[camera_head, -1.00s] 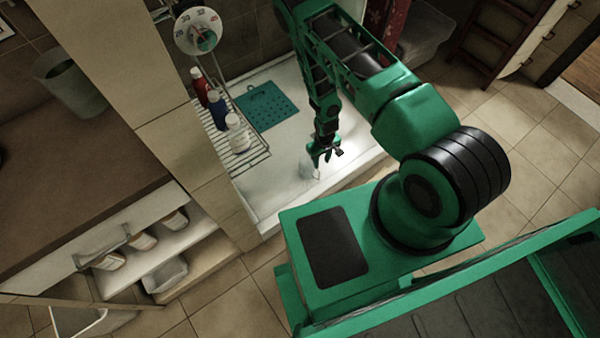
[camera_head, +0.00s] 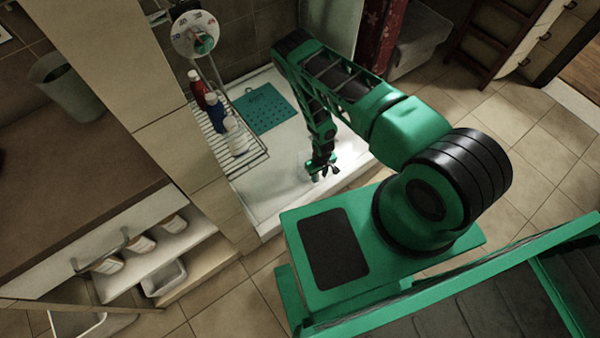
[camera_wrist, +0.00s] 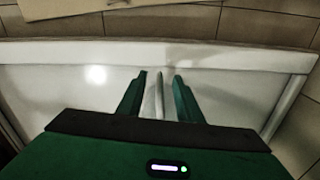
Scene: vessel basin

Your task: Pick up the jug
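My gripper (camera_head: 322,172) is low over the right front part of the white shower basin (camera_head: 270,190). In the wrist view my gripper (camera_wrist: 159,90) has its two green fingers apart. A thin pale upright strip, apparently the edge or handle of the clear jug (camera_wrist: 158,95), stands between them with a small gap on each side. The jug's body cannot be made out in the wrist view. In the head view only a faint see-through shape shows beside the gripper, and my arm hides part of that spot.
A wire rack (camera_head: 240,155) with several bottles hangs at the basin's left. A teal mat (camera_head: 265,108) lies at the basin's back. The basin's raised front rim (camera_wrist: 180,53) runs across the wrist view, with tiled floor beyond it.

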